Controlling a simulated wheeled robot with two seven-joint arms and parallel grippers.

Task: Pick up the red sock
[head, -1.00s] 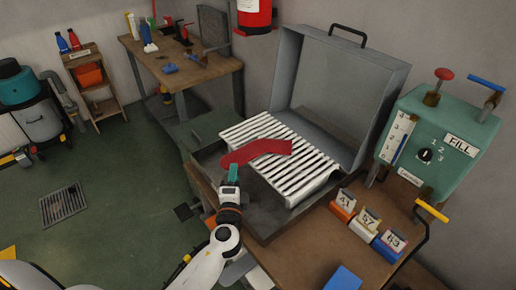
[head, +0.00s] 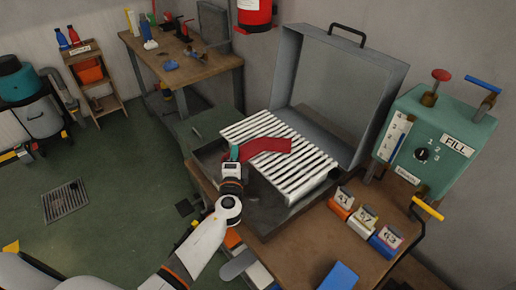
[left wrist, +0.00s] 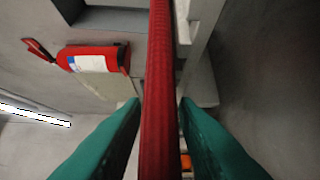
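The red sock (head: 268,146) lies across the white slatted rack (head: 262,127) in the open grey case. My left gripper (head: 235,153), with green fingers, is at the sock's left end and hides part of it. In the left wrist view, the sock (left wrist: 159,95) runs as a narrow red strip between the two fingers (left wrist: 160,104). A thin gap shows on each side, so the fingers are open around it. My right gripper is out of view.
The raised grey lid (head: 335,90) stands behind the rack. A green FILL box (head: 435,145) is at the right. Numbered blocks (head: 365,220) and a blue block (head: 342,277) sit on the wooden bench in front. A red extinguisher (head: 254,14) hangs above.

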